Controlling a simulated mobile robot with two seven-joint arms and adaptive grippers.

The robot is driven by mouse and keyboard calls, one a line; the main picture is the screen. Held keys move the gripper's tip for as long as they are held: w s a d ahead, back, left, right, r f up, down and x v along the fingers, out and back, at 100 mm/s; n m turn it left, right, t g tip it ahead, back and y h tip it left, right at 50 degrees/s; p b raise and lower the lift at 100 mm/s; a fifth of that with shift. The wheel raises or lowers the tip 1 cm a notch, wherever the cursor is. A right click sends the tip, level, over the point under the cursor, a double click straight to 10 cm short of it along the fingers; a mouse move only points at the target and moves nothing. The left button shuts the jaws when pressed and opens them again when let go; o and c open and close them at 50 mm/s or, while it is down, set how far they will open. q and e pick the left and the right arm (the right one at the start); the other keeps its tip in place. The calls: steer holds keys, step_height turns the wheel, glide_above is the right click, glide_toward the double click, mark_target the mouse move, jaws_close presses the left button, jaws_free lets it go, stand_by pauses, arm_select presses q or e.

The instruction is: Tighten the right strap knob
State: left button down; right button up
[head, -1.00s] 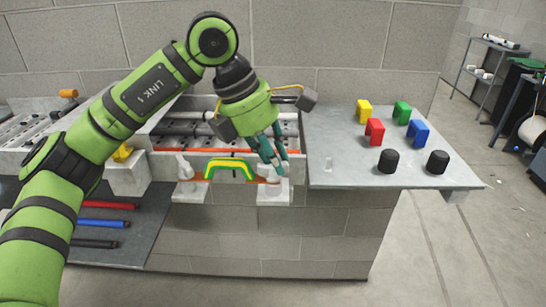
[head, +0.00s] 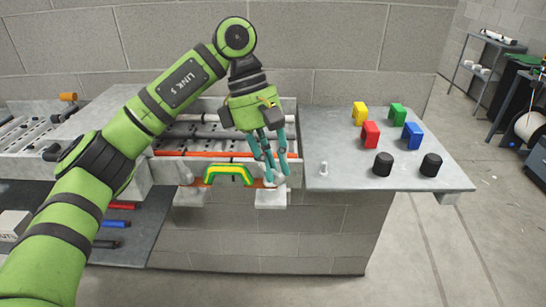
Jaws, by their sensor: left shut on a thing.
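The right strap knob (head: 270,182) is small and pale, on a light block (head: 271,198) at the right end of the orange strap, on the front of the conveyor. My left gripper (head: 275,176) points down with its teal fingers closed around the knob, which they partly hide. A yellow and green curved handle (head: 229,174) sits at the middle of the strap. A second light block (head: 188,195) is at the strap's left end; the knob above it is hard to make out. My right gripper is not in view.
A block wall stands behind. Open floor lies at the right.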

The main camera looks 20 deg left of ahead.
arm_select(q)
steer(key=shift+m+g+y, duration=0.3)
steer(key=shift+m, duration=0.7)
steer(key=c, duration=1.1)
jaws_free()
steer(key=v, duration=1.2)
